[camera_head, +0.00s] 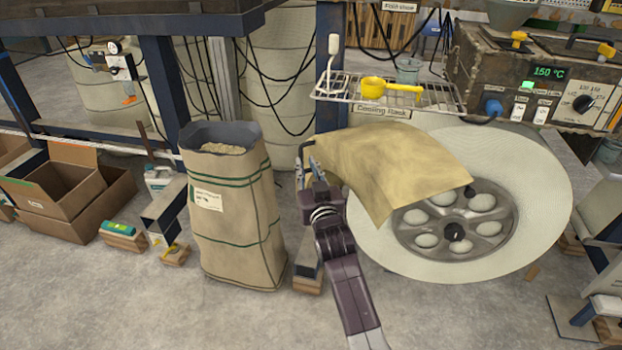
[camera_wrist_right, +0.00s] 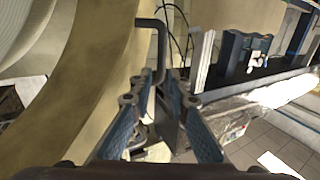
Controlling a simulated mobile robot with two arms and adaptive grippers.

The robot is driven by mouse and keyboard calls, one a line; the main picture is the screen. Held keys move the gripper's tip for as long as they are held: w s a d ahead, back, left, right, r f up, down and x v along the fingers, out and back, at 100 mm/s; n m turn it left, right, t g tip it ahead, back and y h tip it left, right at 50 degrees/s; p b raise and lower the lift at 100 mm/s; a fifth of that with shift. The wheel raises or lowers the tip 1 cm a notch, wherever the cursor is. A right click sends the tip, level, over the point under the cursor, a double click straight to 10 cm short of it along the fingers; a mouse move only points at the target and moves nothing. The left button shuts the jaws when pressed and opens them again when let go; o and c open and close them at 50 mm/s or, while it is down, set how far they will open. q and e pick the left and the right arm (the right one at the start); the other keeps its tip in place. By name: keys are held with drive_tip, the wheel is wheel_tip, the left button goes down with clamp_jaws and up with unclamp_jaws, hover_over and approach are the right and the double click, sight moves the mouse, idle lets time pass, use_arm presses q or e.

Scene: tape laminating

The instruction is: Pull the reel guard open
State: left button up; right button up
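The reel guard (camera_head: 390,165) is a curved tan sheet over the upper left of the big pale reel (camera_head: 540,195). A dark bent handle (camera_head: 300,158) stands at its left end. My right gripper (camera_head: 314,168) is at this handle, left of the guard. In the right wrist view the guard (camera_wrist_right: 75,85) fills the left side, and the handle (camera_wrist_right: 161,45) comes down toward the space between the fingertips (camera_wrist_right: 160,82). The fingers stand apart; I see no clear contact with the handle. My left gripper is not in view.
A tall sack (camera_head: 235,215) stands on the floor left of my right arm. A wire cooling rack (camera_head: 430,95) with a yellow scoop (camera_head: 375,88) hangs above the guard. A control box (camera_head: 535,85) is at upper right. Floor in front is clear.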

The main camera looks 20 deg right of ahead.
drive_tip(key=s, duration=0.4)
drive_tip(key=s+a, duration=0.1)
drive_tip(key=s, duration=0.1)
idle(0.3)
